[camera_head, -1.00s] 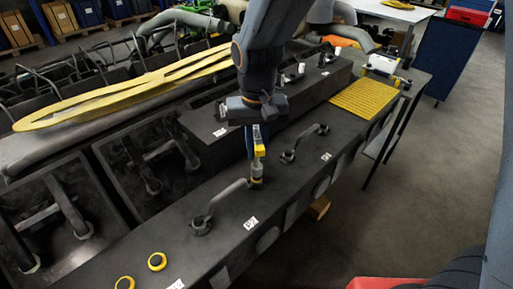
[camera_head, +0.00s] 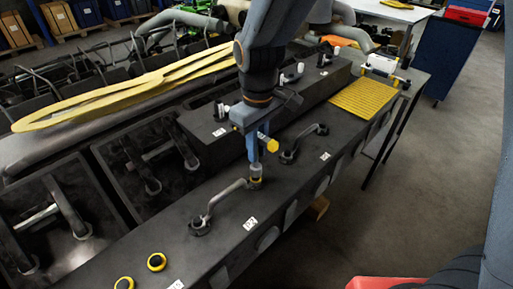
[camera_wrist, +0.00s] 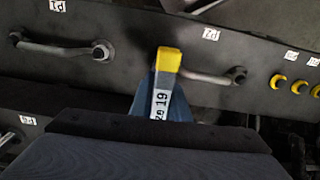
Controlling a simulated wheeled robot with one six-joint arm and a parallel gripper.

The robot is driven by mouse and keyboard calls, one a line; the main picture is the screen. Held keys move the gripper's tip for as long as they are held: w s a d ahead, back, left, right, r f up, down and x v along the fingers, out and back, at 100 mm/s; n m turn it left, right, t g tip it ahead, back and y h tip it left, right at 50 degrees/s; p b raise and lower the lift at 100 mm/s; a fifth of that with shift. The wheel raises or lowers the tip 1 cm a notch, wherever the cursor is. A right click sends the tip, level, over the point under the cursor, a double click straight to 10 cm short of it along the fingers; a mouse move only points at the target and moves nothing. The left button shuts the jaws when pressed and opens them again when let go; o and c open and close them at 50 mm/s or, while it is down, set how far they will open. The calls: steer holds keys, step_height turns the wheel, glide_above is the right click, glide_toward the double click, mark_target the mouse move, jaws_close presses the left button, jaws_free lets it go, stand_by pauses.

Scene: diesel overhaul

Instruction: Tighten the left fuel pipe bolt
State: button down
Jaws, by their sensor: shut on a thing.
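My gripper (camera_head: 257,150) has blue fingers and is shut on a tool with a yellow end (camera_head: 270,143). In the wrist view the tool (camera_wrist: 162,95) shows a white label with "19" on it. The gripper is just above the bolt end (camera_head: 255,182) of the near curved fuel pipe (camera_head: 226,193); I cannot tell whether the tool is seated on the bolt. The other fuel pipe (camera_head: 303,143) lies farther right on the black block, clear of the gripper. In the wrist view one pipe (camera_wrist: 205,78) is partly hidden behind the tool and fingers; another pipe (camera_wrist: 55,48) is at left.
The black engine block (camera_head: 160,225) carries white labels and yellow-ringed fittings (camera_head: 157,262). A yellow perforated mat (camera_head: 365,96) lies at its far end. A yellow long part (camera_head: 120,90) lies on the engine behind. Open floor (camera_head: 420,190) is at right.

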steer(key=shift+n, duration=2.8)
steer(key=shift+f, duration=0.1)
